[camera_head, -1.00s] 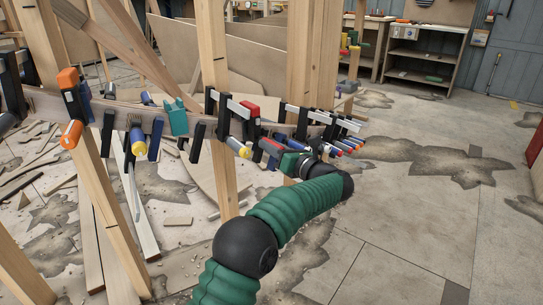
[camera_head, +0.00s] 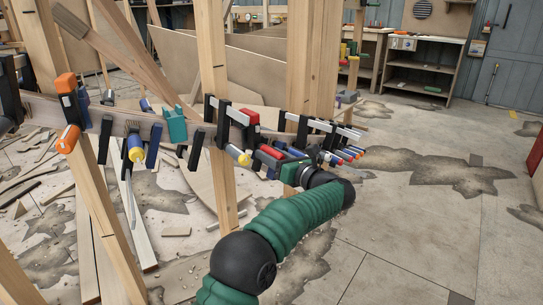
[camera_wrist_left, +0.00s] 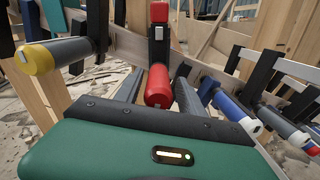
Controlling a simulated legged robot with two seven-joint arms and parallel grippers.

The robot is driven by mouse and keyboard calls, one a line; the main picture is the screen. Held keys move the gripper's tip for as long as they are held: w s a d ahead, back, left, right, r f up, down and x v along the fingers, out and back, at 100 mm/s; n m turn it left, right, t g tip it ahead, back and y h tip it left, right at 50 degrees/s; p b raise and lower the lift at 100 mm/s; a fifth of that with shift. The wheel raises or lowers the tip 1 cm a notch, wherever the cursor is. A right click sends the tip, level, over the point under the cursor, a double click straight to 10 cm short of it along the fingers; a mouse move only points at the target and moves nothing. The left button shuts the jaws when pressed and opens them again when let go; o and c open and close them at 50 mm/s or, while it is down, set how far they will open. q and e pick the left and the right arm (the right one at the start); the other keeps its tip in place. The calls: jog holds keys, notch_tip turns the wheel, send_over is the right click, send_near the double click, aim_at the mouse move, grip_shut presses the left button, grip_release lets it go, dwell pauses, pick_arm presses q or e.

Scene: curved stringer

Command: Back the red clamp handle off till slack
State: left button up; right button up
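The red clamp handle (camera_wrist_left: 158,88) points toward my palm in the left wrist view, below the clamp's red block (camera_wrist_left: 158,12) and dark bar. In the head view the handle (camera_head: 270,151) is small, beside my gripper. My left gripper (camera_wrist_left: 159,84) has one grey finger on each side of the handle. Narrow gaps seem to show beside the handle, so the fingers look open around it; contact is hard to judge. In the head view the green palm and fingers (camera_head: 277,158) are partly lost among the clamps. My right gripper is out of view.
A yellow-ended clamp handle (camera_wrist_left: 38,57) is close on the left, and blue and grey handles (camera_wrist_left: 235,112) crowd the right. The clamps sit along a curved wooden strip (camera_head: 186,133) among upright posts (camera_head: 213,100). The floor at right is open.

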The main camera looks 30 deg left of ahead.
pick_arm(q)
jog(key=shift+r, duration=0.15)
jog(key=shift+d, duration=0.15)
jog(key=p+v, duration=0.8)
jog(key=v, duration=0.8)
jog(key=shift+d, duration=0.3)
